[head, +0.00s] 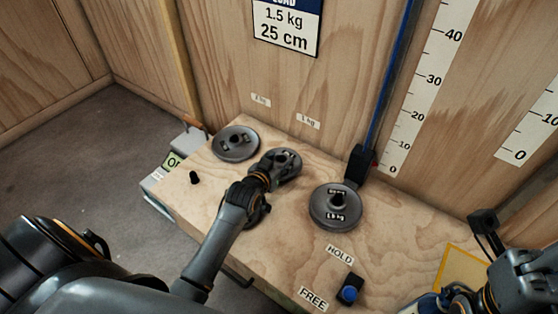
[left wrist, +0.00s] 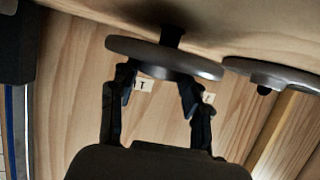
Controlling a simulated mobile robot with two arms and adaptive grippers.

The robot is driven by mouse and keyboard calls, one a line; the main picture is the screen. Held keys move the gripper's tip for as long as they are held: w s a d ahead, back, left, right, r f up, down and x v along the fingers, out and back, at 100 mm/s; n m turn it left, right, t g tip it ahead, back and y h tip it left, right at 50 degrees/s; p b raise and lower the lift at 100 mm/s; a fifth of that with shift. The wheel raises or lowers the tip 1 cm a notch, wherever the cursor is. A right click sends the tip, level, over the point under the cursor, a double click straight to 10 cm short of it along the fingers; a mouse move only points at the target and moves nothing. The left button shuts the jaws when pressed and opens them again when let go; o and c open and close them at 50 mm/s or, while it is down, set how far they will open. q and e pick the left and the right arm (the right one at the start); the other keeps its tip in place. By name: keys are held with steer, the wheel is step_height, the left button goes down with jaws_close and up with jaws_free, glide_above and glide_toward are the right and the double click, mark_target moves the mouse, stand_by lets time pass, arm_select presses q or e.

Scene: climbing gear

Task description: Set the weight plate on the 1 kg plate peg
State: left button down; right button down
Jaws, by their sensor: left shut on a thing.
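My left gripper (head: 272,172) is shut on a grey round weight plate (head: 290,162) at the back of the wooden bench. The held plate also shows in the left wrist view (left wrist: 160,58). There a short dark peg (left wrist: 172,36) stands between the plate and the bench top, in line with the plate's middle. The plate is apart from the bench; I cannot tell whether the peg is inside its hole. The "1 kg" label (head: 308,121) is on the wall behind. My right gripper (head: 474,302) is at the lower right, its fingers unclear.
Another plate (head: 236,143) sits at the back left, close to the held one. A third plate (head: 336,206) lies to the right, beside the blue upright (head: 386,85).

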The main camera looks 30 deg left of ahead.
arm_select(q)
steer(key=shift+w+r, duration=0.1)
steer(key=shift+r, duration=0.1)
steer(key=shift+f, duration=0.35)
steer(key=shift+f, duration=0.2)
steer(key=c, duration=0.6)
jaws_free()
steer(key=shift+f, duration=0.2)
steer(key=shift+c, duration=0.2)
